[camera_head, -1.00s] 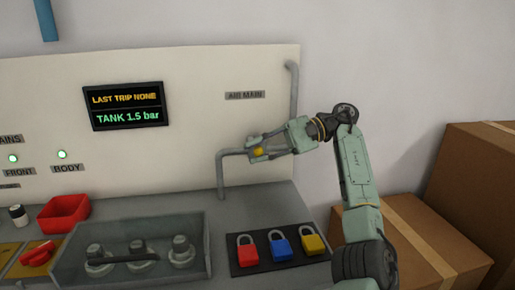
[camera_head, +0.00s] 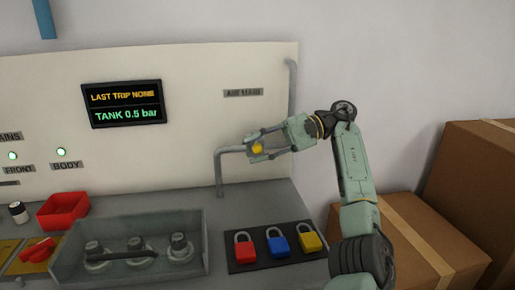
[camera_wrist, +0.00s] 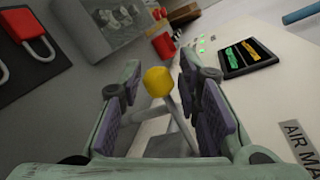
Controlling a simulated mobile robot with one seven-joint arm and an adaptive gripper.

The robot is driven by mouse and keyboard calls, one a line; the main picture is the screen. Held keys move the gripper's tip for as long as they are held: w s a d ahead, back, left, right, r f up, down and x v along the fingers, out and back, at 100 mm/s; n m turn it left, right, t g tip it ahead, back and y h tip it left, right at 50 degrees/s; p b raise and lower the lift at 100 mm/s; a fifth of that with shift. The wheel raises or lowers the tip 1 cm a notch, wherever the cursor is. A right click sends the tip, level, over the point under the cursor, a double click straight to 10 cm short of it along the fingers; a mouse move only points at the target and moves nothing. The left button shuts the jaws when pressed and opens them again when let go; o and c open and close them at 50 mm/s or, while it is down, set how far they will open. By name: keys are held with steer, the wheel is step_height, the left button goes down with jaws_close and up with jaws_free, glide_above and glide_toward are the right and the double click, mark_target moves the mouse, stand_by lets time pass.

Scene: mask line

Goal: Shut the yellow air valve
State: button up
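The yellow air valve (camera_head: 257,148) sits on the grey pipe (camera_head: 233,151) below the AIR MAIN label, on the light panel. Only its rounded yellow end shows, so I cannot tell its handle's angle. In the wrist view the yellow end (camera_wrist: 158,81) appears between and just beyond my fingertips. My gripper (camera_head: 268,145) reaches it from the right. Its two fingers (camera_wrist: 160,95) are spread apart with a clear gap around the yellow part, and nothing is gripped. The display (camera_head: 123,104) reads LAST TRIP NONE and TANK 0.5 bar.
Red, blue and yellow padlocks (camera_head: 278,245) lie on a dark mat below the valve. A clear-sided box (camera_head: 193,217) with several knobs and a red bin (camera_head: 63,210) stand to the left. Cardboard boxes (camera_head: 470,200) stand at the right, behind my arm.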

mark_target(257, 144)
steer(key=o, duration=0.6)
steer(key=r, duration=0.6)
steer(key=shift+w+r, duration=0.25)
steer(key=shift+r, duration=0.05)
steer(key=r, duration=0.1)
steer(key=s+r, duration=0.1)
steer(key=shift+a+r, duration=0.1)
steer(key=shift+r, duration=0.25)
steer(key=c, duration=0.6)
steer(key=shift+w+r, duration=0.15)
steer(key=shift+w, duration=0.2)
steer(key=shift+s+r, duration=0.15)
steer(key=shift+r, duration=0.15)
steer(key=shift+f, duration=0.1)
